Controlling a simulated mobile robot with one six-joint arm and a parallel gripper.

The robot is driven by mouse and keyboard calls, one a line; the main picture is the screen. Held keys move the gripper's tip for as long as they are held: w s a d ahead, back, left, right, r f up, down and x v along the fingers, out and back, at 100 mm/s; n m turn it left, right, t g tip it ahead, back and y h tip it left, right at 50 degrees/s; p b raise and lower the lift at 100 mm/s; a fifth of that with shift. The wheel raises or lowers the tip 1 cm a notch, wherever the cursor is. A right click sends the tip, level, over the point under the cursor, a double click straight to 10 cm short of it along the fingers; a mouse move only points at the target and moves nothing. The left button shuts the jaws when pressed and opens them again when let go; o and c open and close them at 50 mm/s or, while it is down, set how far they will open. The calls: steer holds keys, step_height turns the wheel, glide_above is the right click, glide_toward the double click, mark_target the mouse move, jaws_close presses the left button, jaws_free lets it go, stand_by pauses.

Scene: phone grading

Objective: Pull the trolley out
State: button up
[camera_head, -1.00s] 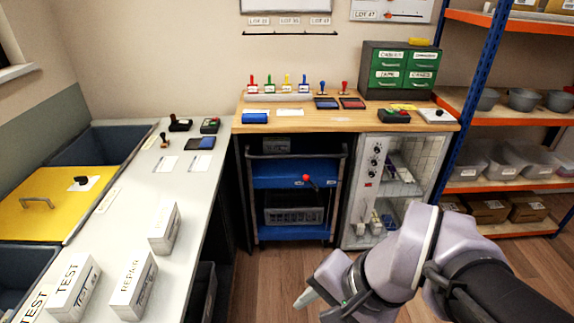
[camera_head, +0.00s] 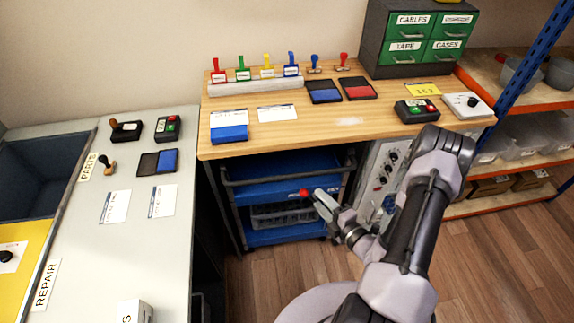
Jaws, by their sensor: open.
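The trolley (camera_head: 280,190) is a dark-framed cart with blue shelves, standing under the wooden bench. A grey basket (camera_head: 275,215) sits on its lower part. A red knob (camera_head: 303,192) shows at the trolley's front right. My gripper (camera_head: 318,200) is at the trolley's front, its fingertips beside the red knob in the picture. The gripper is open; I cannot tell whether it touches the knob or the trolley. My arm hides the trolley's lower right side.
The wooden bench (camera_head: 350,125) above carries stamps, ink pads and cards. A grey counter (camera_head: 130,245) runs along the left. Wooden floor (camera_head: 255,275) in front of the trolley is clear.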

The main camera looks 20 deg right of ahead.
mark_target(294, 176)
steer(key=w+f+b, duration=0.1)
steer(key=w, duration=0.4)
steer(key=w+a+f+b, duration=0.1)
steer(key=w, duration=0.3)
steer(key=w+a+b, duration=0.1)
steer(key=w, duration=0.4)
steer(key=shift+w+f+b, duration=0.3)
steer(key=shift+f+b, duration=0.05)
steer(key=shift+f, duration=0.05)
jaws_close()
stand_by(0.4)
